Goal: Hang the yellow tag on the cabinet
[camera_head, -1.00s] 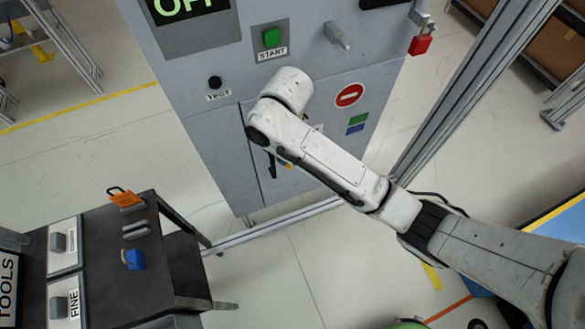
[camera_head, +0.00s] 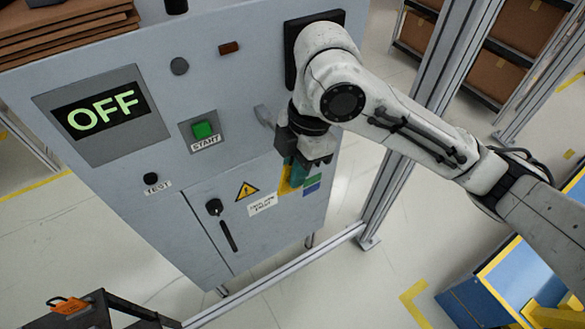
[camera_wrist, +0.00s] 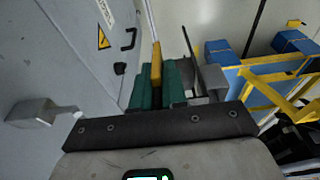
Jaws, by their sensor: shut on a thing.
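The yellow tag (camera_head: 287,181) is held in my gripper (camera_head: 299,172), in front of the right side of the grey cabinet (camera_head: 130,205). In the wrist view, the yellow tag (camera_wrist: 156,65) stands between the teal fingertips of my gripper (camera_wrist: 157,85), which are shut on it. A light metal peg (camera_head: 263,115) sticks out of the cabinet front, just left of my gripper in the head view. The peg also shows in the wrist view (camera_wrist: 42,114), at the left and apart from the tag. My wrist and fingers hide part of the tag.
The cabinet carries an OFF display (camera_head: 102,113), a green START button (camera_head: 203,130) and a door with a black handle (camera_head: 227,236). A metal frame post (camera_head: 400,140) stands right of the cabinet. An orange tag (camera_head: 68,305) lies on the dark cart at lower left.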

